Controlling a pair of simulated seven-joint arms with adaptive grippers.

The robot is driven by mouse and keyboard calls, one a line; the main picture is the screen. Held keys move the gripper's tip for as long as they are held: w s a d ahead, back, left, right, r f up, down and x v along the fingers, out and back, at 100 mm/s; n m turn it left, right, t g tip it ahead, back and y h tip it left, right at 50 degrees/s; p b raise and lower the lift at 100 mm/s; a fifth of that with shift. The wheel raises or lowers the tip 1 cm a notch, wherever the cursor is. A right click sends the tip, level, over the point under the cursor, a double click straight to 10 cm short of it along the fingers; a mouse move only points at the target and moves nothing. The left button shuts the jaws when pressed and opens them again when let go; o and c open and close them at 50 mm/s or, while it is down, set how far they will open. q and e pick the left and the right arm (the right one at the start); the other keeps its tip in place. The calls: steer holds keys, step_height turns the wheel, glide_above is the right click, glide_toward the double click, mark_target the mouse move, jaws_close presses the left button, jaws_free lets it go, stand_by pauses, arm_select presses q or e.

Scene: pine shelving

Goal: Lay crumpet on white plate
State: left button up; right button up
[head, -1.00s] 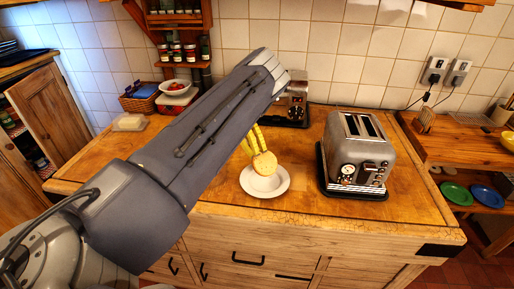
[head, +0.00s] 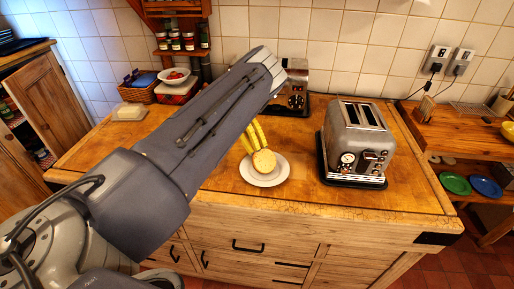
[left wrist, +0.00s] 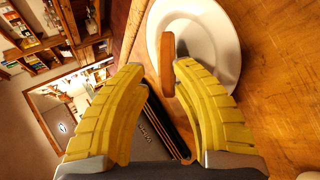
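The crumpet (head: 264,161) is a small round tan disc, its face toward the head camera. It appears upright or steeply tilted at the white plate (head: 265,181), on the counter in front of the toaster's left side. In the left wrist view the crumpet (left wrist: 168,63) is edge-on between my left gripper's fingertips (left wrist: 158,72), close to the right finger with a clear gap to the left one. The plate (left wrist: 225,50) lies behind it. My left gripper (head: 256,136) has yellow fingers, spread apart. Whether the crumpet touches the plate is unclear. My right gripper is out of view.
A silver toaster (head: 358,140) on a dark base stands right of the plate. A dark and silver appliance (head: 294,90) stands behind, partly hidden by my left arm. A side shelf holds green (head: 455,183) and blue (head: 487,187) plates. The counter front is clear.

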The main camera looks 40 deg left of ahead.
arm_select(q)
steer(key=shift+o, duration=1.2)
steer(key=shift+a, duration=0.1)
steer(key=v, duration=1.1)
steer(key=shift+w+a+r, duration=0.2)
steer(key=shift+r, duration=0.15)
steer(key=shift+a, duration=0.1)
